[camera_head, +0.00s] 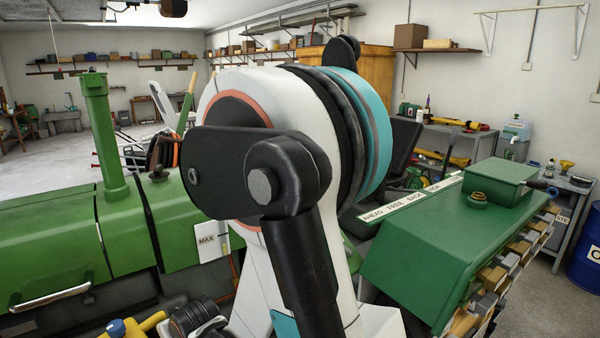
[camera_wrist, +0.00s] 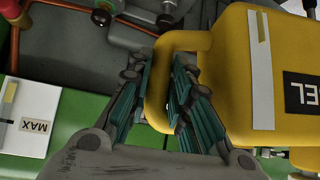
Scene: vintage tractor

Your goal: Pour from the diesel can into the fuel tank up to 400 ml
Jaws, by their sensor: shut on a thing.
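My gripper (camera_wrist: 165,100) is shut on the can's loop handle (camera_wrist: 182,42) in the wrist view. The can runs out of that picture on the right; its spout and contents are not clear. In the head view my arm hides much of the middle. The green tractor body (camera_head: 50,240) carries a "MAX" card (camera_head: 211,248), also in the wrist view (camera_wrist: 36,126). A dark filler neck (camera_head: 158,175) stands on top; whether it is the fuel tank's is unclear.
A tall green pipe (camera_head: 95,130) rises from the tractor body. A green cover (camera_head: 430,245) with a brass cap (camera_head: 478,198) is at right. A yellow part with a blue knob (camera_head: 116,328) shows low at left. A blue drum (camera_head: 585,255) stands far right.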

